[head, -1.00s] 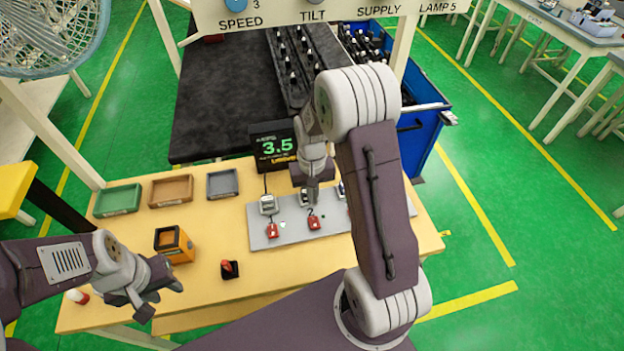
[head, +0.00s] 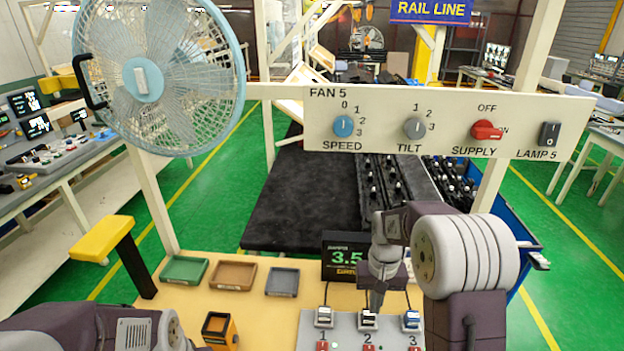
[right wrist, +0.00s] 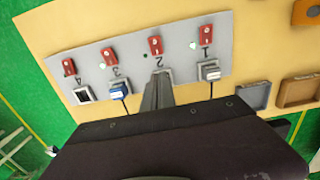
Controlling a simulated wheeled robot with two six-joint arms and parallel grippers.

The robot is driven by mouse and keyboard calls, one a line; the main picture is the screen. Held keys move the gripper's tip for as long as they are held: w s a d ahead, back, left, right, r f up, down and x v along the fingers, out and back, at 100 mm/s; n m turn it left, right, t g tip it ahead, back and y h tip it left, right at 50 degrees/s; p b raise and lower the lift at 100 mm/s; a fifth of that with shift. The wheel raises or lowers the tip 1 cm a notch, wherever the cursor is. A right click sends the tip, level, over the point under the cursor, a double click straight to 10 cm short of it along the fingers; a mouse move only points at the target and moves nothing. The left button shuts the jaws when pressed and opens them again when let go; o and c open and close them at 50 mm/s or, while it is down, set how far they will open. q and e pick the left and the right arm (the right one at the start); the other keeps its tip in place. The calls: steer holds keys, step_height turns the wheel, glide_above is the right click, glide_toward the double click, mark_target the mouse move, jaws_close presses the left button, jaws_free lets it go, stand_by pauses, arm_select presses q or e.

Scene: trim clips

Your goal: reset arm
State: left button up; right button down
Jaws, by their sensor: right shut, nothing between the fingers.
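My right arm reaches over the yellow bench. Its gripper (head: 376,303) points down, shut and empty, at station 2 of the grey plate (head: 308,330). In the right wrist view the shut fingers (right wrist: 160,88) lie over the station 2 fitting; whether they touch it I cannot tell. My left forearm shows at the bottom left of the head view; its gripper is below the picture.
Green (head: 184,270), brown (head: 233,275) and grey (head: 282,281) trays sit on the bench by a display (head: 345,258). A control panel (head: 450,120) spans above. A fan (head: 160,75) stands left. A blue bin (head: 520,262) stands right.

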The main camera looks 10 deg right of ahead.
steer(key=s+a+f+n+b, duration=0.1)
steer(key=s+a, duration=0.1)
steer(key=s, duration=0.4)
steer(key=s+a+f+n+t+b, duration=0.1)
steer(key=s+a+f, duration=0.1)
steer(key=s, duration=0.5)
steer(key=shift+s+a+f, duration=0.2)
steer(key=shift+s+a, duration=0.1)
steer(key=shift+a, duration=0.35)
steer(key=c, duration=2.1)
jaws_free()
steer(key=shift+w+d+t, duration=0.1)
steer(key=shift+w+t, duration=0.2)
steer(key=shift+w, duration=0.15)
steer(key=o, duration=1)
steer(key=shift+w, duration=0.25)
steer(key=shift+s, duration=0.15)
